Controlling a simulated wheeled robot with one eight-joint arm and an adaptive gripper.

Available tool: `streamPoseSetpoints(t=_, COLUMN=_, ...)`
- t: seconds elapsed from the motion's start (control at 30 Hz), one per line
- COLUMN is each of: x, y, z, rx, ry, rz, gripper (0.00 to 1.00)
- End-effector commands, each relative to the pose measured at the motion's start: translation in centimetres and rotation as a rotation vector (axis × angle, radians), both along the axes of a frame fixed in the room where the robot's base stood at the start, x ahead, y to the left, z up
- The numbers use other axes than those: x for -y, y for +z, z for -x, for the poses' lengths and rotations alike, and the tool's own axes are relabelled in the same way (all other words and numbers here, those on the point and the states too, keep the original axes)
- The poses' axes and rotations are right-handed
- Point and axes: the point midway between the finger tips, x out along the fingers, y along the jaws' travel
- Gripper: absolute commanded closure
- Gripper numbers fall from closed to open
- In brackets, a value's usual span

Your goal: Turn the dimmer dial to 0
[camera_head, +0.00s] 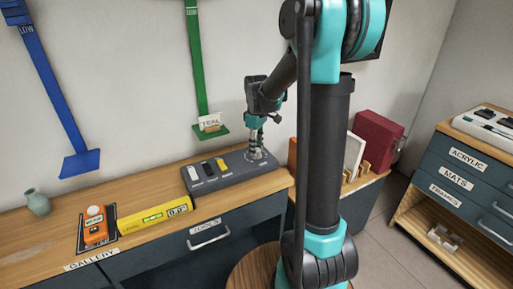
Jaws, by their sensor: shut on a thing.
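A dark grey control panel (228,182) lies on the wooden counter near its right end.
A yellow level (153,216), an orange device (95,226) and a small green vase (38,203) stand left of the panel. Blue (62,100) and green (197,70) wall strips hang behind. A red box (377,139) stands at right, behind my arm.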

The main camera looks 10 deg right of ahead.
Motion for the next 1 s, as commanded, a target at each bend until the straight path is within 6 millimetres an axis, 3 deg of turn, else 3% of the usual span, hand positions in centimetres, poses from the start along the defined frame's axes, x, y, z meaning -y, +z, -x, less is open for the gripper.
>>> streamPoseSetpoints(t=0.7, x=0.01, y=0.02, z=-0.04, rx=0.001, ry=0.672, rz=0.000, gripper=0.98)
streamPoseSetpoints(t=1.0, x=0.01, y=0.02, z=-0.04, rx=0.001, ry=0.885, rz=0.000, gripper=0.98)
